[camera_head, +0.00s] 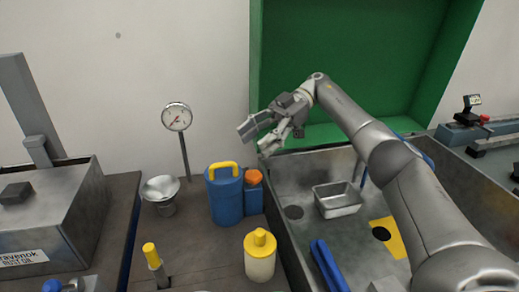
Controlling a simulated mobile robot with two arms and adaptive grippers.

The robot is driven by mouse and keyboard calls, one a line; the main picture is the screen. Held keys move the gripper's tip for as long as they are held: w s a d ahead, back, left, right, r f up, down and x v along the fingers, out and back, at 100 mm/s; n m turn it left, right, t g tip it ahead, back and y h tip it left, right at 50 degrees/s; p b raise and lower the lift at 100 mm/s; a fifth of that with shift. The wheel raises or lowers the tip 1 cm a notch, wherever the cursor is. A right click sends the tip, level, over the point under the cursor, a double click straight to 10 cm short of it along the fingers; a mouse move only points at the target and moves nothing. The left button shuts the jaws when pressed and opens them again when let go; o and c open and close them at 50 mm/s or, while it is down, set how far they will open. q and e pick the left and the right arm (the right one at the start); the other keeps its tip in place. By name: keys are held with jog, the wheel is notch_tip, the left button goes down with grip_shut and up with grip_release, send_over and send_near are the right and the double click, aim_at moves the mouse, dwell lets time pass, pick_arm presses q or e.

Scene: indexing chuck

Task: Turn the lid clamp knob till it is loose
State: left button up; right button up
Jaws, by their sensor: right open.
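No part in view can be told for sure as the lid clamp knob. A grey metal box (50,215) with a rust oil label stands at the left, with a dark block (16,193) on its lid. A blue knob (52,286) shows at the bottom left edge, partly cut off. An orange cap (254,177) sits on a small blue container beside a blue canister with a yellow handle (225,195). My right gripper (257,136) is open and empty, above and behind the orange cap, apart from everything. My left gripper is out of view.
A grey sink-like tray (283,222) at the right holds a small metal pan (338,200) and blue bars. A dial gauge (177,117), a metal funnel (160,188) and a yellow-capped bottle (260,257) stand on the brown bench. A green panel (345,60) rises behind.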

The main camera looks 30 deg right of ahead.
jog(key=shift+a+f+y+p, duration=0.2)
jog(key=shift+f+y+p, duration=0.15)
jog(key=shift+f+y, duration=0.05)
jog(key=f+t+y+p, duration=0.1)
jog(key=s+f+t+y+p, duration=0.1)
jog(key=t+y+p, duration=0.2)
jog(key=shift+s+a+f+m+t+y, duration=0.25)
jog(key=shift+s+f+m+t+y, duration=0.05)
jog(key=shift+s+f, duration=0.1)
jog(key=s+d+m+t+p, duration=0.1)
jog(key=m+t+p, duration=0.1)
jog(key=t, duration=0.1)
jog(key=m+t+h+p, duration=0.7)
jog(key=m+t+h, duration=0.2)
jog(key=m+t, duration=0.15)
send_near(260, 177)
jog(key=shift+m+g, duration=0.25)
jog(key=p+x, duration=0.1)
jog(key=x, duration=0.7)
jog(key=shift+w+r, duration=0.2)
jog(key=shift+w, duration=0.05)
jog(key=shift+x, duration=0.75)
jog(key=shift+f, duration=0.1)
